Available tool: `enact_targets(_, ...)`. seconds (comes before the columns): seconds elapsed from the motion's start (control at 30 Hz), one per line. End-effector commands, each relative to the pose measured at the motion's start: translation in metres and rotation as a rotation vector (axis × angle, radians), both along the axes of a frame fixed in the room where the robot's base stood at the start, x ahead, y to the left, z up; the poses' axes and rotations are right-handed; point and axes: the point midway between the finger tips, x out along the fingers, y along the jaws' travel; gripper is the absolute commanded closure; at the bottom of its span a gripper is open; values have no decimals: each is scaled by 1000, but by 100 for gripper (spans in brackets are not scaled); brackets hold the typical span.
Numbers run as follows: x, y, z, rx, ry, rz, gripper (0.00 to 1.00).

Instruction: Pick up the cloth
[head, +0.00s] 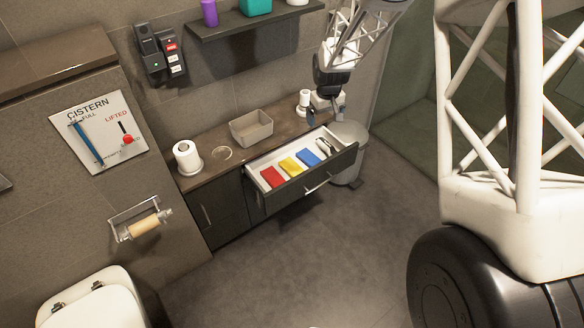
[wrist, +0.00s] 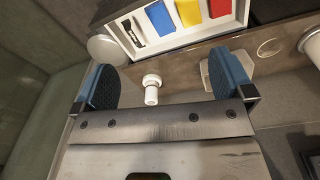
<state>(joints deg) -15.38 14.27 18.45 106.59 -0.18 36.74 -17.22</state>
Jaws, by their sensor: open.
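Flat red (head: 272,177), yellow (head: 291,167) and blue (head: 308,158) rectangles, which look like folded cloths, lie side by side in the open white-lined drawer (head: 339,152). In the wrist view, the blue (wrist: 160,18), yellow (wrist: 188,11) and red (wrist: 219,8) pieces show at the top, beyond my fingertips. My gripper (wrist: 165,75) is open, with its blue fingers wide apart and nothing held. In the head view my gripper (head: 326,112) is over the right end of the counter, behind the drawer.
A white spool-shaped item (wrist: 152,90) stands on the counter and shows between my fingers. A grey open box (head: 251,127) and a paper roll (head: 187,157) stand farther left. A dark-handled item (head: 325,146) lies in the drawer. A lidded bin (head: 350,134) stands right. The floor in front is clear.

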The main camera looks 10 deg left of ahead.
Motion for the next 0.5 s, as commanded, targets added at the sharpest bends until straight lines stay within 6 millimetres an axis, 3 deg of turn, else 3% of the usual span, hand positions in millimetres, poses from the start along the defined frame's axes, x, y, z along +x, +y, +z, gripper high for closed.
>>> enact_targets(0.5,48,69,-137,-14,39,134,1)
